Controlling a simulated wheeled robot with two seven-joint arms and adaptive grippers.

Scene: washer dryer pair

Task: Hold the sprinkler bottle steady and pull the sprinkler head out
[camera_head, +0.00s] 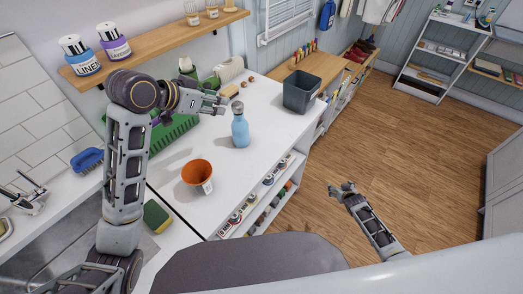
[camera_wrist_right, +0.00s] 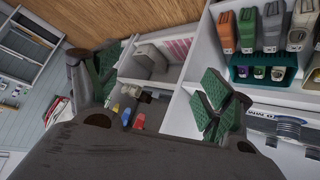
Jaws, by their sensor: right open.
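The sprinkler bottle (camera_head: 240,132) is light blue and stands upright on the white counter in the head view. Its greyish sprinkler head (camera_head: 237,108) sits on top of the neck. My left gripper (camera_head: 222,104) is just left of the sprinkler head, its fingers apart and pointing toward it; nothing shows between them, and I cannot tell whether they touch it. My right gripper (camera_head: 343,188) is low on the right, away from the bottle, over the floor in front of the counter. In the right wrist view its green-padded fingers (camera_wrist_right: 160,88) are spread and empty.
An orange pot (camera_head: 197,174) stands in front of the bottle, and a dark grey bin (camera_head: 300,91) stands behind it to the right. A green crate (camera_head: 174,133) is behind my left arm. Open shelves (camera_head: 268,192) with several items lie below the counter edge. The wooden floor is clear.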

